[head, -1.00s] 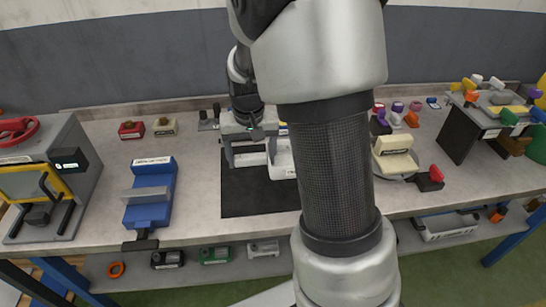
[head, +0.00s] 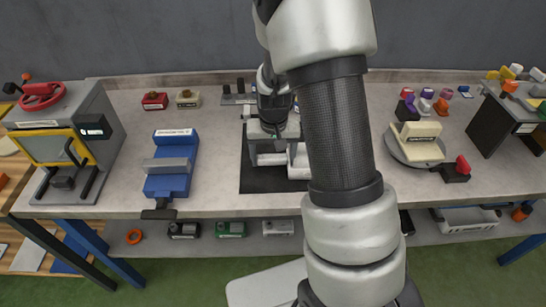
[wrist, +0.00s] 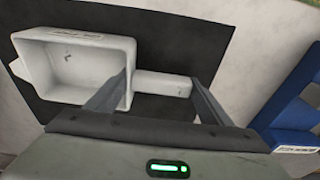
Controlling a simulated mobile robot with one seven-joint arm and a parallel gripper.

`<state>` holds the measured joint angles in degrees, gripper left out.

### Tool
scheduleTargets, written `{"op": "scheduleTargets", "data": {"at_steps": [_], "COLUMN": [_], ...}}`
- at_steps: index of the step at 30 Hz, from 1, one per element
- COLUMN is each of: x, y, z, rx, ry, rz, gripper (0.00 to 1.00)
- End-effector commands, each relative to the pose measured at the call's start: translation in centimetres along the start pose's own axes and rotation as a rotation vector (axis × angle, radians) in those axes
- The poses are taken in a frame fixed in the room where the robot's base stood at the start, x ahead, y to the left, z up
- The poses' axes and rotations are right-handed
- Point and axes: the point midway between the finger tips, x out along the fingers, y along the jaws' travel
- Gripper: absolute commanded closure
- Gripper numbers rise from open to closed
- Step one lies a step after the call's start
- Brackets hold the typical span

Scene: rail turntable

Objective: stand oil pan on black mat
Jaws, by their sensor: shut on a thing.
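The oil pan is a white, open rectangular tray with a stub handle; its hollow side shows in the wrist view (wrist: 75,75). In the head view the oil pan (head: 299,165) is partly hidden by my arm. My gripper (wrist: 162,82) is shut on the pan's handle, one finger on each side. In the head view my gripper (head: 275,158) is over the black mat (head: 268,182). The black mat also lies behind the pan in the wrist view (wrist: 150,112). I cannot tell whether the pan touches the mat.
A blue machine (head: 170,170) stands left of the mat. A grey machine with a yellow frame (head: 70,150) is at the far left. A round turntable (head: 400,155) bearing a cream block is on the right, beside a black-and-red piece (head: 456,172). Small coloured parts line the back.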

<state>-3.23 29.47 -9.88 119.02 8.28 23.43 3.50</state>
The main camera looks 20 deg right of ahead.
Motion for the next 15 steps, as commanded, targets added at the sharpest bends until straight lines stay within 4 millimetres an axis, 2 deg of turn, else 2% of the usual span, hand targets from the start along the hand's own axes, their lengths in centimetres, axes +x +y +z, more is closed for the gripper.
{"op": "scheduleTargets", "data": {"at_steps": [6,7,10,15], "x": [0.39,0.29,0.24,0.23], "y": [0.0,-0.01,-0.01,-0.01], "z": [0.04,0.05,0.05,0.05], "rx": [0.0,0.0,0.0,0.0], "ry": [0.0,0.0,0.0,-0.001], "rz": [0.0,0.0,0.0,0.0], "gripper": [0.62,0.23,0.07,0.07]}}
